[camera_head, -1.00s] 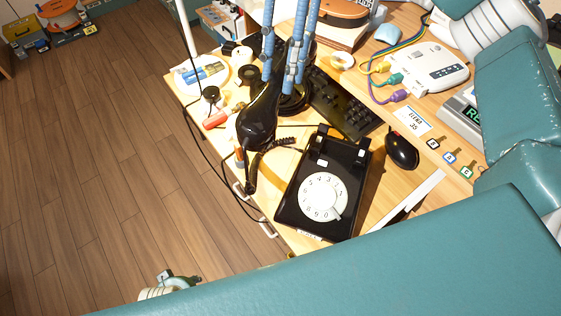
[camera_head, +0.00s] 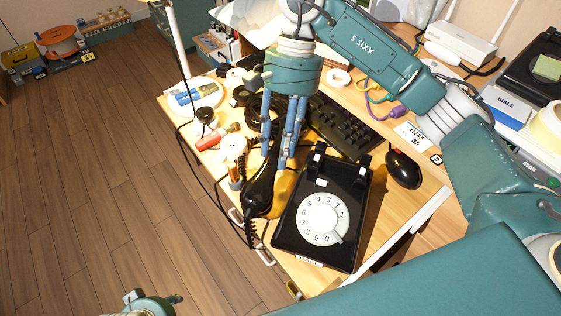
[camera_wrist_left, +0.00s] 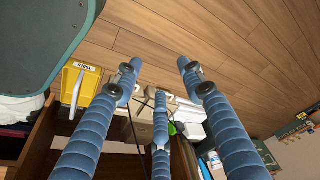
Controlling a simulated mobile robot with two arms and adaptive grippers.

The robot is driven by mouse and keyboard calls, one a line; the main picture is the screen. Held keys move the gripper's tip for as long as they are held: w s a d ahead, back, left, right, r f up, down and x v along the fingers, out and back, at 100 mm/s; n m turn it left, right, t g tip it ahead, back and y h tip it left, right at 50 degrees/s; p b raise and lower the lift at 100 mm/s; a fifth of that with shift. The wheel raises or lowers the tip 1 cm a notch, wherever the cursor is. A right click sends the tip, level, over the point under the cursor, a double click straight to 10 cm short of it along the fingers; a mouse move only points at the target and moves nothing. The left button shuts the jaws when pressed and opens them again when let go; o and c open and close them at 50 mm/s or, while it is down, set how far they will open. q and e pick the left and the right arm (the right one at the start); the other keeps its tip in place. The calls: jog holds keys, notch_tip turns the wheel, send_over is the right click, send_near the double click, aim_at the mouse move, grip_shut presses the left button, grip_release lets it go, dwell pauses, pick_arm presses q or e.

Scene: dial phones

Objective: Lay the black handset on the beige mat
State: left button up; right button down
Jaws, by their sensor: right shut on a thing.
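My right gripper (camera_head: 277,148) comes down from the top in the head view, its blue fingers shut on the black handset (camera_head: 259,190). The handset points down the picture, close to the left side of the black dial phone (camera_head: 322,218). Its coiled cord hangs by its lower end. The fingers hide part of it, and I cannot tell whether it touches the table. The phone's cradle is empty. I cannot make out the beige mat clearly. My left gripper (camera_wrist_left: 160,75) is open and empty in the left wrist view, away from the table.
A keyboard (camera_head: 342,127) and a black mouse (camera_head: 403,168) lie right of the gripper. The table's front edge is close to the handset. Cables hang over that edge.

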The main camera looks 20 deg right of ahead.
pick_arm(q)
jog(key=shift+v, duration=1.15)
pick_arm(e)
jog(key=shift+f, duration=2)
pick_arm(q)
jog(key=shift+w+b, duration=0.1)
jog(key=shift+b, duration=0.2)
pick_arm(e)
jog(key=shift+f, duration=0.1)
jog(key=c, duration=1.2)
grip_release()
pick_arm(q)
jog(key=shift+r, duration=0.35)
pick_arm(e)
jog(key=shift+o, duration=0.2)
jog(key=shift+w+r, duration=0.1)
jog(key=shift+r, duration=0.3)
jog(key=p+v, duration=0.2)
jog(key=v, duration=0.8)
jog(key=shift+d+r, duration=0.15)
jog(key=shift+r, duration=0.2)
pick_arm(q)
notch_tip(320, 180, down, 10)
jog(key=shift+r+p, duration=0.2)
jog(key=shift+p, duration=0.1)
pick_arm(e)
jog(key=shift+w+d+r, duration=0.1)
jog(key=shift+r, duration=0.2)
